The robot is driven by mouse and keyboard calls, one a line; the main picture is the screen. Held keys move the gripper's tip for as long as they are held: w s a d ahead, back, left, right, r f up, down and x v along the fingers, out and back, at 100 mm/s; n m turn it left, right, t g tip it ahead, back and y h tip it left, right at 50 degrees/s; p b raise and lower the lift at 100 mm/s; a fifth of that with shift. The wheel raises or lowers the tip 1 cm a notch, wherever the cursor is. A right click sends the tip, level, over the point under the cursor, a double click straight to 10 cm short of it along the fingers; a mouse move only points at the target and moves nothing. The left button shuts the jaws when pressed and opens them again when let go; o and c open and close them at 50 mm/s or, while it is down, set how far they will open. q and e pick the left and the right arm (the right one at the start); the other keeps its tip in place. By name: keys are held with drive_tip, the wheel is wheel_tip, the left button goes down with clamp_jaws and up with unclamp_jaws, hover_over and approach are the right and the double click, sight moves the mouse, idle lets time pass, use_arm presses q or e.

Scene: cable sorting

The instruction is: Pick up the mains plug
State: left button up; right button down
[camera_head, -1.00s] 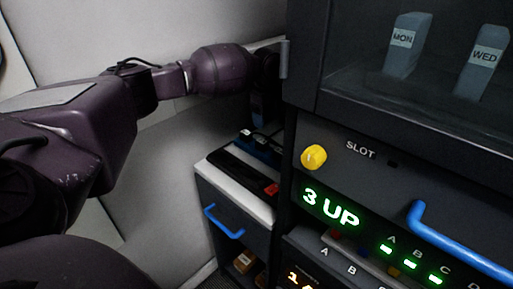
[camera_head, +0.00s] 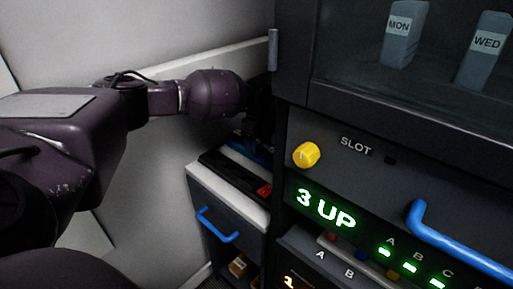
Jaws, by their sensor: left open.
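My left arm reaches in from the left, and its dark left gripper (camera_head: 257,132) points down over the back of a small white-topped cabinet. It is open, but its fingertips are dark and hard to make out against the cabinet side. A black power strip (camera_head: 228,172) with a red switch (camera_head: 264,190) lies on the cabinet top in front of the gripper. A dark blue item (camera_head: 252,154) lies behind the strip, just below the gripper. I cannot make out the mains plug; the gripper and shadow cover that spot. My right gripper is not in view.
The white-topped cabinet (camera_head: 197,176) has a blue handle (camera_head: 217,226). A tall dark unit stands close on the right, with a yellow knob (camera_head: 306,154), a lit "3 UP" display (camera_head: 326,209) and a blue handle (camera_head: 455,240). A pale wall (camera_head: 150,205) is behind.

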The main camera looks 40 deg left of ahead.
sight(258, 142)
use_arm(q)
drive_tip(key=shift+f, duration=0.6)
drive_tip(key=shift+r, duration=0.1)
drive_tip(key=c, duration=1.1)
drive_tip(key=shift+r, duration=0.1)
